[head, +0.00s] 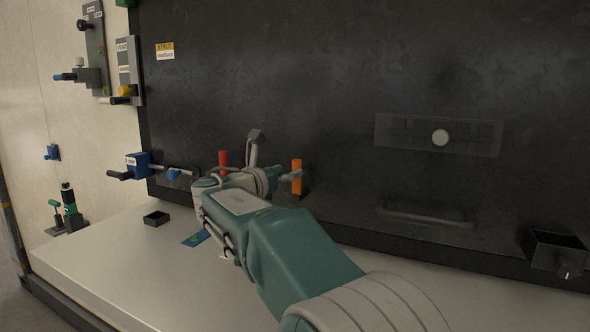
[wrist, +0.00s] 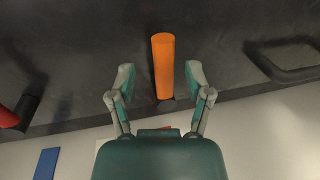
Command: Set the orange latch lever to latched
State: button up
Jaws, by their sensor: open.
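The orange latch lever (head: 297,176) stands upright on the dark panel, just beyond my gripper in the head view. In the wrist view the orange lever (wrist: 163,65) points up, between the two finger lines and beyond the palm. My gripper (wrist: 162,85) is open, with one finger on each side of the lever and a visible gap on both sides in the picture. Whether the fingertips are level with the lever in depth is hard to tell. In the head view my gripper (head: 278,178) is partly hidden by my own wrist.
A red lever (head: 223,162) stands left of the orange one; its red end also shows in the wrist view (wrist: 8,117). A dark handle (head: 425,217) is at the right. A blue valve block (head: 138,166) is at the left. The pale ledge (head: 120,245) is mostly clear.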

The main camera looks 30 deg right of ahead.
aim_at(293, 169)
jog(key=x, duration=0.4)
jog(key=shift+s+d, duration=0.1)
jog(key=shift+s, duration=0.05)
jog(key=shift+a, duration=0.25)
grip_shut()
